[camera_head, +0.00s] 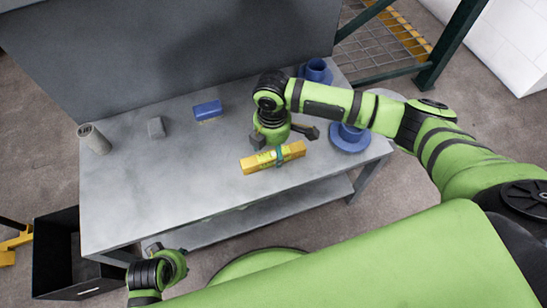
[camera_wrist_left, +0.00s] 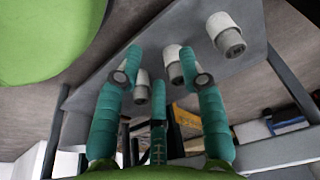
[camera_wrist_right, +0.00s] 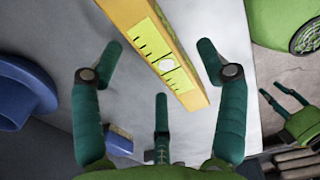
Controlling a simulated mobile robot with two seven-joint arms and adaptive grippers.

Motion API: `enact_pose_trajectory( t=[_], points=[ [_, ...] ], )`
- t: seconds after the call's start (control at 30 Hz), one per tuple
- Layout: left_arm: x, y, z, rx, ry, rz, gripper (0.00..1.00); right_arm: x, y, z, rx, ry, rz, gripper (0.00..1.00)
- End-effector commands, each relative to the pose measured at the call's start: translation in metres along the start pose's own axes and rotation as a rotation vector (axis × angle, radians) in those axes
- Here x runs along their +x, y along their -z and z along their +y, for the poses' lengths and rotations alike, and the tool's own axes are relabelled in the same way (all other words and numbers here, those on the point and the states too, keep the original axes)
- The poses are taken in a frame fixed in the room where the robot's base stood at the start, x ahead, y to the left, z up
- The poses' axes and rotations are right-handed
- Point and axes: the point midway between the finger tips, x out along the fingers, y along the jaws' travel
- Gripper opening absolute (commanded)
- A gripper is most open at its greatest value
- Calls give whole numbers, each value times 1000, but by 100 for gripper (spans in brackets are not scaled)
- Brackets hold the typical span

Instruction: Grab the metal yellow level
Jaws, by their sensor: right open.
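The yellow level (camera_head: 258,163) lies on the grey table near its front edge. It also shows in the right wrist view (camera_wrist_right: 180,72), with its pale scale face, slanting through the space ahead of the fingers. My right gripper (camera_head: 280,146) is just above the level, with one teal finger overlapping it in the head view. In the right wrist view the right gripper (camera_wrist_right: 162,62) is open, its fingers spread to either side of the level; I cannot tell whether they touch it. My left gripper (camera_head: 168,258) is low by the table's front left corner. It is open and empty in the left wrist view (camera_wrist_left: 160,78).
On the table (camera_head: 130,205) are a grey cylinder (camera_head: 94,139), a small grey block (camera_head: 156,127), a blue box (camera_head: 208,110) and blue round parts (camera_head: 349,143) (camera_head: 316,70). A grey panel (camera_head: 180,50) stands behind. A black bin (camera_head: 58,258) is at lower left.

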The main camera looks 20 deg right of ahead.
Motion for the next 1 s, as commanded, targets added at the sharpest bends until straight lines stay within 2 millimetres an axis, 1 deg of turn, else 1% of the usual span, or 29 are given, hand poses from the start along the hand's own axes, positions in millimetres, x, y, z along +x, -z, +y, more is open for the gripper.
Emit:
enact_pose_trajectory(
  t=[0.03, 0.13, 0.23, 0.43, 0.47, 0.5, 0.57, 0.6, 0.63, 1.0],
  points=[
    [-3, 2, 0, -1, 1, 5, 40, 10, 0, 0, 0, 0, 0, 74],
    [-12, 5, -1, -2, 2, 9, 40, 18, 0, 0, 1, -1, -1, 74],
    [-16, 6, -1, -2, 2, 10, 40, 22, 0, 0, -1, -2, 0, 74],
    [-17, 6, -1, -2, 2, 9, 40, 21, 0, 0, -1, -2, 1, 74],
    [-17, 6, -1, -2, 2, 9, 40, 21, 0, 0, -1, -2, 1, 70],
    [-17, 6, -1, -2, 2, 9, 40, 21, 0, 0, -1, -2, 1, 54],
    [-17, 6, -1, -2, 2, 9, 40, 21, 0, 0, -1, -2, 1, 30],
    [-17, 6, -1, -2, 2, 9, 40, 21, 0, 0, -1, -2, 1, 14],
    [-17, 6, -1, -2, 2, 9, 40, 21, 0, 0, -1, -2, 1, 4],
    [-18, 6, -1, -2, 2, 10, 40, 20, 0, 0, -1, -2, 1, 4]
  ],
)
